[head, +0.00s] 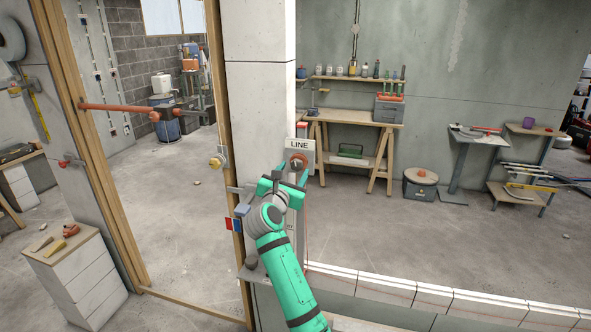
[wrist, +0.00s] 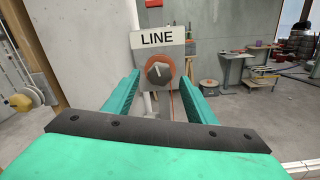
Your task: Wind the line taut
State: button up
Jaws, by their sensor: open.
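A pale plate marked LINE (head: 299,145) stands on a post at the wall end. It also shows in the wrist view (wrist: 157,39). Below the lettering is a dark round knob with a pale mark and an orange ring (wrist: 159,72); in the head view the knob (head: 297,161) is just beyond my fingers. A thin orange line (wrist: 172,104) hangs below the knob in the wrist view. My gripper (head: 292,174) is open and faces the knob. In the wrist view its green fingers (wrist: 160,84) stand left and right of the knob, apart from it.
A red-and-blue panel (head: 233,224) is beside my arm. A row of pale blocks (head: 400,292) runs along the front right. A timber doorframe and orange-handled bar (head: 120,108) are at left.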

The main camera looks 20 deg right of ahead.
aim_at(298, 164)
jog(key=shift+x, duration=1.35)
jog(key=c, duration=1)
jog(key=shift+c, duration=0.2)
jog(key=shift+m, duration=0.3)
